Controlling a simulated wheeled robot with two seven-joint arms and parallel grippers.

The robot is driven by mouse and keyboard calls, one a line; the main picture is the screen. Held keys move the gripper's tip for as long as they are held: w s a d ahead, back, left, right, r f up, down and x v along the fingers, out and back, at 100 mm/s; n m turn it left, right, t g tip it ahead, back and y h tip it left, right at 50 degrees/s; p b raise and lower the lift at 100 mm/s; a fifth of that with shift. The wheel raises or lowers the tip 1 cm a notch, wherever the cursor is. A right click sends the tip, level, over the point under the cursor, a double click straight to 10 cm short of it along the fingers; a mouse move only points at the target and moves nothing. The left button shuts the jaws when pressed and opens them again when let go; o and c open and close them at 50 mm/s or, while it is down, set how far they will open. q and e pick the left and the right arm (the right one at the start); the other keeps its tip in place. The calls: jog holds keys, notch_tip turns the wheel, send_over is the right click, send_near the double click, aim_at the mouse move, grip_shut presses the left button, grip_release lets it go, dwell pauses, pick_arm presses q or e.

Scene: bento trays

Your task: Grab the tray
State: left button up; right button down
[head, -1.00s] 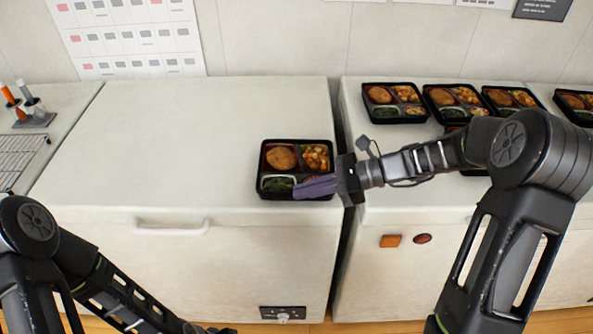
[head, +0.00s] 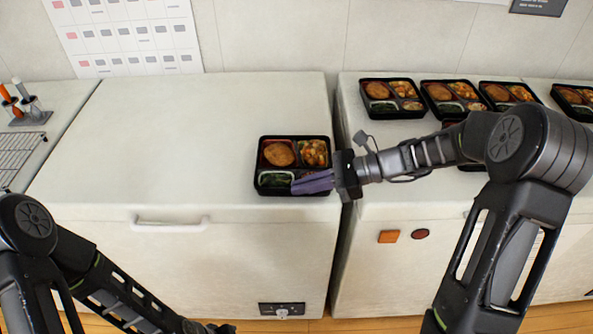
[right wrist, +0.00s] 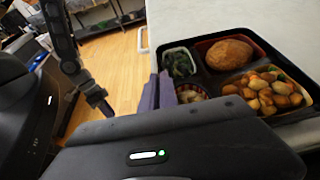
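A black bento tray (head: 258,186) with divided compartments of food sits near the front right corner of the white chest top. My right gripper (head: 312,183) reaches it from the right, with its purple fingers at the tray's front right edge. In the right wrist view, the fingers of the right gripper (right wrist: 158,93) are close together, apparently with the near wall of the tray (right wrist: 262,45) between them. The contact itself is partly hidden. My left arm comes in at the lower left of the head view; its gripper is not clearly visible.
More filled trays (head: 420,115) stand on the right-hand white counter (head: 400,190), partly behind my right arm. A narrow gap separates the two units. A wire rack (head: 22,155) and a utensil holder (head: 30,112) lie far left.

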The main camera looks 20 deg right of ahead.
notch_tip(320, 180, up, 10)
dwell(0.6)
jog(key=shift+b, duration=0.3)
